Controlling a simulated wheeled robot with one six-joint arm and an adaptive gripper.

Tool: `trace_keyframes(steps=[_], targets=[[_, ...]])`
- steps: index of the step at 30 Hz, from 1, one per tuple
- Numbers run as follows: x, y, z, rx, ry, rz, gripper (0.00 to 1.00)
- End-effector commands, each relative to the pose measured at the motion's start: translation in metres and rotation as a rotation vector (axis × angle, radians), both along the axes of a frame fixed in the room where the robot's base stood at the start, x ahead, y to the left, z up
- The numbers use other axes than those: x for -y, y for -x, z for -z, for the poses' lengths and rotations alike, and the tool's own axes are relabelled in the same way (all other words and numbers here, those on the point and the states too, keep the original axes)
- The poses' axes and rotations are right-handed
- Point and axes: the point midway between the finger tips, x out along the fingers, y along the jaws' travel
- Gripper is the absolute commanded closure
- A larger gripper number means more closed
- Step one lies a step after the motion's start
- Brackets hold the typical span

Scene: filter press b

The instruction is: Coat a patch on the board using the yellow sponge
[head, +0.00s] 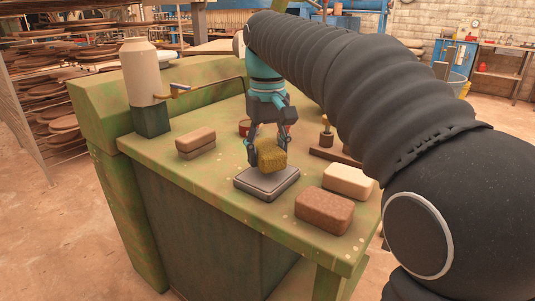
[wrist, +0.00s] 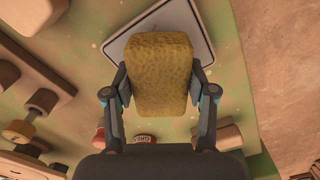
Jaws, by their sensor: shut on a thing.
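My gripper (head: 267,151) is shut on the yellow sponge (head: 272,156) and holds it tilted over a flat grey slab (head: 252,186). In the wrist view the sponge (wrist: 160,75) sits between both fingers (wrist: 160,92) and covers much of the slab (wrist: 128,38). The slab has a pale rim and lies on the green bench. The sponge looks a little above it; I cannot tell whether its lower edge touches. No other flat board shows plainly, and I see no coated patch on the slab's visible part.
On the green bench (head: 225,180) stand a brown block (head: 324,212) and a cream block (head: 348,181) at right, a two-tone block (head: 196,142) at left, a cream canister with a brass tap (head: 140,75), a red tin (head: 244,127) and a dark peg (head: 326,138).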

Motion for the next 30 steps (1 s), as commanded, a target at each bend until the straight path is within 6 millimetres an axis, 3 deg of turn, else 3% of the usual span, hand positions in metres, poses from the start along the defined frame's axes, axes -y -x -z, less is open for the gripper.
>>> trace_keyframes(steps=[18,30], targets=[[0.000,0.000,-0.043,0.003,-0.001,0.000,0.72],[0.000,0.000,-0.048,0.002,-0.001,0.000,0.72]])
